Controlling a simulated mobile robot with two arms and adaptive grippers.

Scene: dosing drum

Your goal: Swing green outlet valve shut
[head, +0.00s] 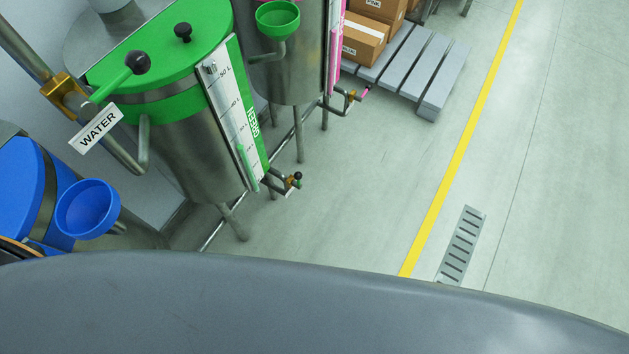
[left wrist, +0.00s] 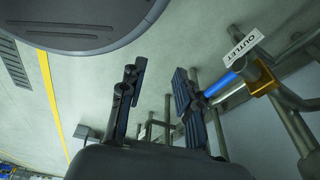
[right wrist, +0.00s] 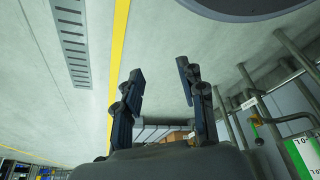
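The green drum (head: 190,120) stands at the left in the head view. Its outlet valve (head: 289,182) is low on its right side, a small brass body with a dark and green handle end; the handle's exact angle is too small to tell. In the right wrist view a small green handle (right wrist: 256,119) shows beside a white label, right of my right gripper (right wrist: 160,85), which is open, empty and apart from it. My left gripper (left wrist: 157,85) is open and empty; a blue valve handle (left wrist: 219,86) is close to its right finger. Neither gripper shows in the head view.
A blue drum (head: 25,190) with a blue funnel (head: 87,207) is at the left. A drum with pink marking (head: 302,60) stands behind the green one. A grey pallet (head: 440,85) holds cartons (head: 362,40). Floor to the right is clear, with a yellow line (head: 463,140) and drain (head: 461,245).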

